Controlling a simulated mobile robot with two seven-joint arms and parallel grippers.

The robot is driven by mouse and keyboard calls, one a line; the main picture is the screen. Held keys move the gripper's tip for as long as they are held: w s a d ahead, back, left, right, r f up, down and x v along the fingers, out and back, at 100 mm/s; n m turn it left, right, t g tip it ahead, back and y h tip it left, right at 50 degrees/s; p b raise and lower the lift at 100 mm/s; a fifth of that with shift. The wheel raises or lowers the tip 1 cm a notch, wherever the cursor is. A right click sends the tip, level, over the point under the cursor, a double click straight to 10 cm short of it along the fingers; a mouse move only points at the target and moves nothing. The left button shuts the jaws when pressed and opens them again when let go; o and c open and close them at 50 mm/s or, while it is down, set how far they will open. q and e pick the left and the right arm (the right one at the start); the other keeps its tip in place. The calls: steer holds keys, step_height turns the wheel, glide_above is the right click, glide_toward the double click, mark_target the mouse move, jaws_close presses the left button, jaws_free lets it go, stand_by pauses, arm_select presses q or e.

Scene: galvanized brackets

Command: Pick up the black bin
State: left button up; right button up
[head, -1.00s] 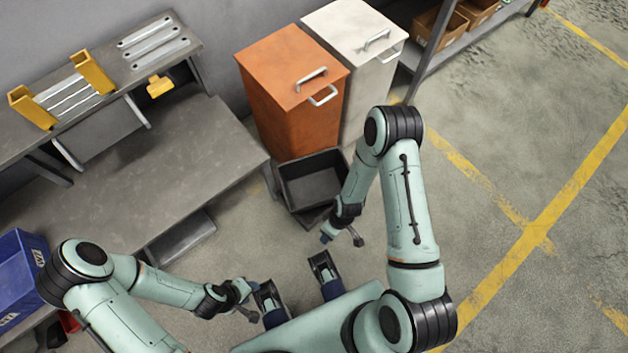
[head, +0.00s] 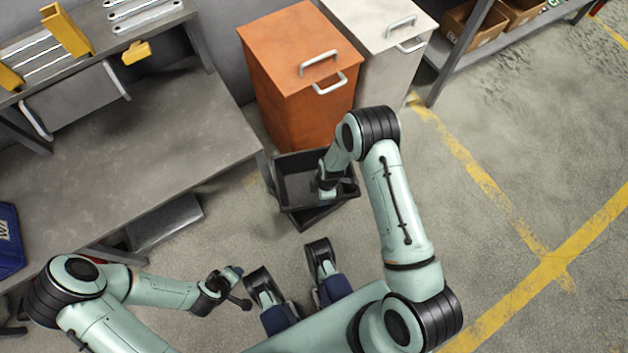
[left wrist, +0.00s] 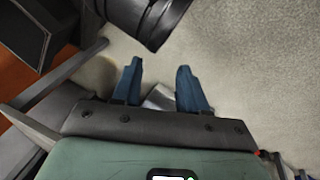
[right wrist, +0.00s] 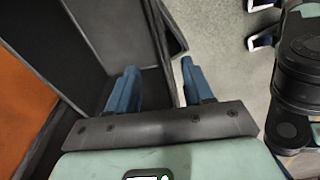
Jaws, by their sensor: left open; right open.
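The black bin (head: 289,184) is an open, empty-looking box low in front of the orange cabinet, right of the grey bench. It also shows in the right wrist view (right wrist: 90,35). My right gripper (head: 325,196) is open at its front right part, hiding some of the rim. In the right wrist view my right gripper (right wrist: 158,85) has one finger over the inside and the other over the floor outside, with a bin wall between them; contact cannot be told. My left gripper (head: 240,285) is open and empty, apart from the bin, also in the left wrist view (left wrist: 160,85).
The orange cabinet (head: 300,85) and a white cabinet (head: 385,25) stand behind the bin. The grey bench (head: 130,135) is close on the left. A dark flat piece (head: 315,215) shows under the bin. Open floor (head: 450,240) with yellow lines lies right.

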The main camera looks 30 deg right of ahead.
steer(key=f, duration=0.3)
steer(key=shift+a+f+b, duration=0.2)
steer(key=shift+f+b, duration=0.1)
steer(key=shift+b, duration=0.1)
step_height(320, 180, down, 4)
steer(key=shift+a+r+b, duration=0.1)
steer(key=shift+b, duration=0.6)
steer(key=shift+f, duration=0.35)
arm_select(q)
steer(key=f, duration=0.1)
steer(key=a+f, duration=0.1)
steer(key=f, duration=0.1)
steer(key=shift+a+f, duration=0.25)
steer(key=shift+f, duration=0.15)
arm_select(e)
jaws_close()
